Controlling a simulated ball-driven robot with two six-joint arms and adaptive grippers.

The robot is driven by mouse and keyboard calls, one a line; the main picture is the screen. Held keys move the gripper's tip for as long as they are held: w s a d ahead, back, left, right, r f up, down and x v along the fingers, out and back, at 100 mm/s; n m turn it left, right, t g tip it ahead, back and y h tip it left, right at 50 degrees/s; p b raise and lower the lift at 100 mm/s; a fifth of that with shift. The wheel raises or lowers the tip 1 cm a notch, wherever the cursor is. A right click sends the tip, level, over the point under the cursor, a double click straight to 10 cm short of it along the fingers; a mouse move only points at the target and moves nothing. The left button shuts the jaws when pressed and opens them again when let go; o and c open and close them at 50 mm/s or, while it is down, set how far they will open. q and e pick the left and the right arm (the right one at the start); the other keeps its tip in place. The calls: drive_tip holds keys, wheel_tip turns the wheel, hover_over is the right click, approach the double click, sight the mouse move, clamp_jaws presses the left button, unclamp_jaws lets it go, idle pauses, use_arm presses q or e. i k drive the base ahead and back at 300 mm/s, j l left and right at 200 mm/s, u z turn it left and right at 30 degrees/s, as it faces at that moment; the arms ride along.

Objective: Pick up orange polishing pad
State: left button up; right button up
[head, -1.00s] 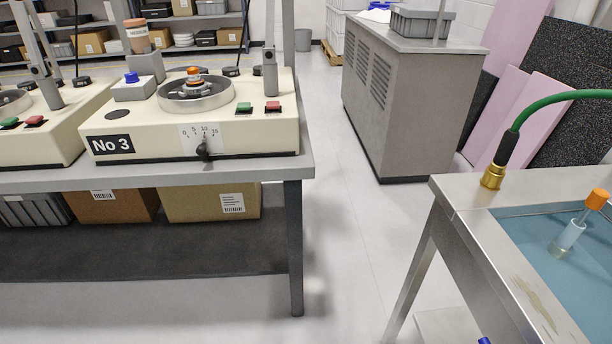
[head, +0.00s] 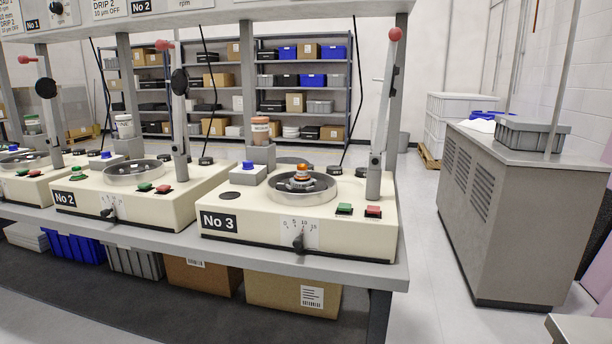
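No thing that I can be sure is the orange polishing pad shows. A small orange-topped piece (head: 302,172) sits on the dark holder inside the round metal bowl (head: 268,188) of the cream machine No 3 (head: 365,229); it is too small to tell what it is. An orange-brown labelled jar (head: 261,130) stands on a grey block behind the bowl. Neither of my grippers is in view.
Machine No 2 (head: 160,209) and another stand to the left on the same grey bench (head: 330,258). Boxes (head: 270,294) sit below it. A grey cabinet (head: 515,225) stands right, with clear floor (head: 425,285) between. Shelves (head: 350,90) line the back.

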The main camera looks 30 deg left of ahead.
sight(301, 176)
drive_tip(key=i+j+u, duration=0.1)
drive_tip(key=u, duration=0.3)
drive_tip(key=i+u, duration=0.1)
drive_tip(key=u, duration=0.25)
drive_tip(key=i+j+u, duration=0.1)
drive_tip(key=u, duration=0.3)
drive_tip(key=i+u, duration=0.15)
drive_tip(key=u, duration=0.2)
